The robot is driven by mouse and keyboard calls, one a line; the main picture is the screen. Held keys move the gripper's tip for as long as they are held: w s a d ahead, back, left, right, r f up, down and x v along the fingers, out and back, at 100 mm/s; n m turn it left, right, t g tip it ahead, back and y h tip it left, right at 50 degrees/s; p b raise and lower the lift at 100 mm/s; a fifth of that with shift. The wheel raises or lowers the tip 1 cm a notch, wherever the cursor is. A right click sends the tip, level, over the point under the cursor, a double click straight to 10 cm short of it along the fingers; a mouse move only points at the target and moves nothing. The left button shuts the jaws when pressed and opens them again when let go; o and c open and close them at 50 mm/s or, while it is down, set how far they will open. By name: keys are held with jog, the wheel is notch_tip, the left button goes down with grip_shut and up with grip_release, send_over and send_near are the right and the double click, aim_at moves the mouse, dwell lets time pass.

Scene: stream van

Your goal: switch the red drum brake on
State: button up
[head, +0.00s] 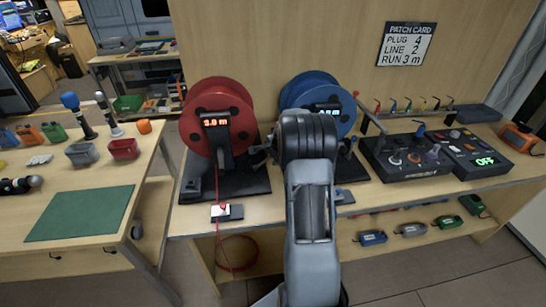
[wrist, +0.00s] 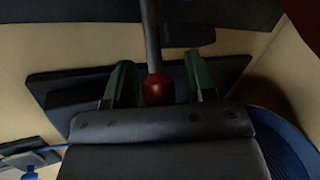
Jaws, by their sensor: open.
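The red drum (head: 217,100) stands on a black base at the left of the bench, with a lit red readout on its front. My gripper (head: 262,151) is just right of its base, reaching left. In the wrist view my open gripper (wrist: 158,84) has its green fingers on either side of a red ball knob (wrist: 158,90) on a grey rod, which looks like the brake lever. Gaps show on both sides of the knob, and the jaws are not closed on it. In the head view my arm and gripper hide most of this lever.
The blue drum (head: 318,92) stands close behind my wrist, partly hidden. A control panel (head: 408,160) with several levers and a box with a green OFF display (head: 484,161) are at right. A red cable (head: 222,252) hangs in front. A side table with a green mat (head: 80,213) is at left.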

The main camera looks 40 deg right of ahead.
jog(key=shift+w+f, duration=0.15)
jog(key=shift+f, duration=0.05)
jog(key=shift+c, duration=0.2)
grip_shut()
dwell(0.4)
